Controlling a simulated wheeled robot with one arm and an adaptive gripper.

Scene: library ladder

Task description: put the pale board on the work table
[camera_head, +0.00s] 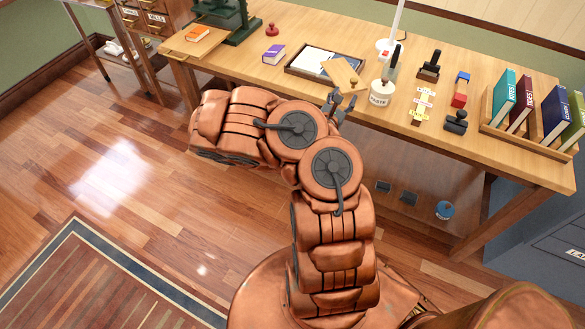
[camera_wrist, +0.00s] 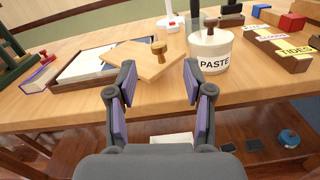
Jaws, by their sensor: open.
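The pale board (camera_head: 343,74) has a small brass-coloured knob and lies at the right end of a dark-rimmed tray (camera_head: 292,68) on the work table (camera_head: 462,148). In the wrist view the pale board (camera_wrist: 136,65) overlaps the tray's right side, its knob (camera_wrist: 158,48) standing near its right part. I cannot tell whether its near edge touches the tabletop. My gripper (camera_head: 342,104) is at the table's front edge, just in front of the board. In the wrist view my gripper (camera_wrist: 158,84) is open and empty, its fingers spread before the board.
A white paste pot (camera_head: 380,93) stands close to the board's right. A purple book (camera_head: 274,54) lies left of the tray. Stamps and a book rack (camera_head: 520,135) stand farther right. Bare tabletop shows left of the tray.

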